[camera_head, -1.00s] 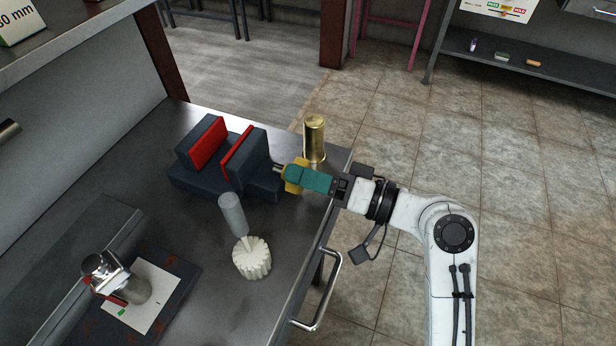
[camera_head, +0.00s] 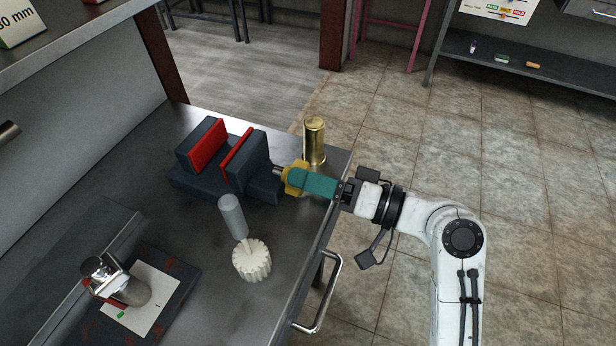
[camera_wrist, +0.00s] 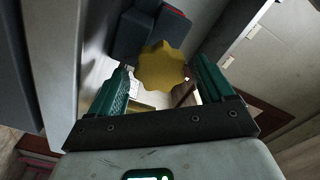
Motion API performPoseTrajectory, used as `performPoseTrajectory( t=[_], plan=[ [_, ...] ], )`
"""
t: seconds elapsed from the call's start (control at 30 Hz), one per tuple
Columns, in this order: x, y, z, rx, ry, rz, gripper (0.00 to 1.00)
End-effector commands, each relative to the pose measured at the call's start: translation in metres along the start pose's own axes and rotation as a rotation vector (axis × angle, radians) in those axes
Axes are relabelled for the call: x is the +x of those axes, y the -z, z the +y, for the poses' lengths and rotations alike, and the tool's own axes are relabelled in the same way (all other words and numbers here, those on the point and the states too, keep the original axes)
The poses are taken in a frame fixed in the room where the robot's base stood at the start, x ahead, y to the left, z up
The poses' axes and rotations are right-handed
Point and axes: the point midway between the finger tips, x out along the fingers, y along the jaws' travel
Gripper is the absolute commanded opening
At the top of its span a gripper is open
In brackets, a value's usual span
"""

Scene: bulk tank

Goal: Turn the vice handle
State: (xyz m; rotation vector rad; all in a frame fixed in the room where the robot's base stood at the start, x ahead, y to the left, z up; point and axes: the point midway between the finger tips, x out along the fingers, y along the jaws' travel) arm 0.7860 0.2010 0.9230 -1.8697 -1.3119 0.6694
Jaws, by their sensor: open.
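The vice (camera_head: 260,178) is a dark blue block with two red jaw faces, standing apart, on the metal bench. Its yellow lobed handle (camera_head: 291,184) sits on a short shaft at its right side. My gripper (camera_head: 300,180) reaches it from the right, its teal fingers level with the handle and partly covering it. In the wrist view the handle (camera_wrist: 162,70) shows between the two teal fingertips of my open gripper (camera_wrist: 161,80). A gap shows on the left; whether the right finger touches it, I cannot tell.
A brass cylinder (camera_head: 314,140) stands close behind the handle. A grey cylinder (camera_head: 232,217) and a white ribbed piece (camera_head: 252,260) are nearer on the bench (camera_head: 200,290). A bench handle (camera_head: 328,300) sticks out in front.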

Motion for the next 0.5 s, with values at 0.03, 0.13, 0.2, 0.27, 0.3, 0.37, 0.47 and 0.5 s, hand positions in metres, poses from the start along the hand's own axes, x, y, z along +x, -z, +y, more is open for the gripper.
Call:
performPoseTrajectory(
  t=[0.03, 0.13, 0.2, 0.27, 0.3, 0.37, 0.47, 0.5],
  plan=[
    [-0.008, 0.0, 0.001, 0.0, -0.003, 0.004, 0.81],
    [-0.027, 0.0, 0.002, 0.0, -0.004, 0.004, 0.81],
    [-0.041, 0.0, 0.002, 0.0, -0.004, 0.005, 0.81],
    [-0.053, 0.0, 0.002, 0.0, -0.003, 0.004, 0.81],
    [-0.06, 0.001, 0.002, 0.0, -0.004, 0.006, 0.81],
    [-0.07, 0.0, 0.001, 0.0, -0.003, 0.004, 0.81],
    [-0.084, 0.0, 0.002, 0.001, -0.003, 0.003, 0.81],
    [-0.088, 0.0, 0.001, 0.001, -0.002, 0.002, 0.81]
  ],
)
